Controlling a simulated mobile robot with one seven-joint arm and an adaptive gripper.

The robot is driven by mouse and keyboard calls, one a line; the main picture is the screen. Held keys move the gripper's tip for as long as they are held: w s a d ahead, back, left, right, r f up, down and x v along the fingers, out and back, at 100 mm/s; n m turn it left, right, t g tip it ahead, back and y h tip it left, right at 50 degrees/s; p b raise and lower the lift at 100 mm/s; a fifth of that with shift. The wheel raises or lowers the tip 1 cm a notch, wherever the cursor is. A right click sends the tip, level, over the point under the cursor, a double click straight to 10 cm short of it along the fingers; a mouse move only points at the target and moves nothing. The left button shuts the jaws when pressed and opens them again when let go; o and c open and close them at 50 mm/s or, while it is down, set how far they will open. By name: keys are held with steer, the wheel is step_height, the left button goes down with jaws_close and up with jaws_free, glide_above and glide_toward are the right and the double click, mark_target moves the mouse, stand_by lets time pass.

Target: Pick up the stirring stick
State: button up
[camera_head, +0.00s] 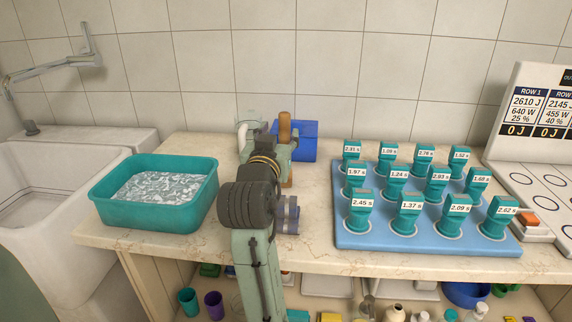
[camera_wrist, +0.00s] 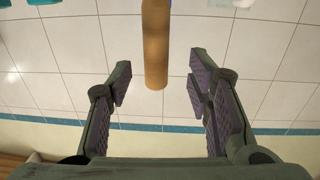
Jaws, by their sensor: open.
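The stirring stick appears to be the brown wooden rod (camera_head: 285,126) that stands upright just in front of the blue box. In the wrist view the rod (camera_wrist: 156,45) comes down from the top edge, and its rounded end is between the finger pads. My gripper (camera_wrist: 156,75) is open, with one finger on each side of the rod and a clear gap on both sides. In the head view my gripper (camera_head: 281,151) is at the rod, and my arm hides part of it. What the rod stands in is hidden.
A teal basin (camera_head: 110,203) of pale chips stands left on the counter. A blue box (camera_head: 307,139) is behind my gripper. A light blue board (camera_head: 350,238) with several labelled teal pieces is to the right. A white panel (camera_head: 525,150) stands at far right. A tiled wall is behind.

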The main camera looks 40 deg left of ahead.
mark_target(284, 129)
steer(key=p+x, duration=0.1)
steer(key=x, duration=0.4)
steer(key=shift+w+d+p, duration=0.1)
steer(key=shift+d+p, duration=0.1)
steer(key=shift+p, duration=0.1)
steer(key=shift+c, duration=0.3)
jaws_close()
stand_by(0.3)
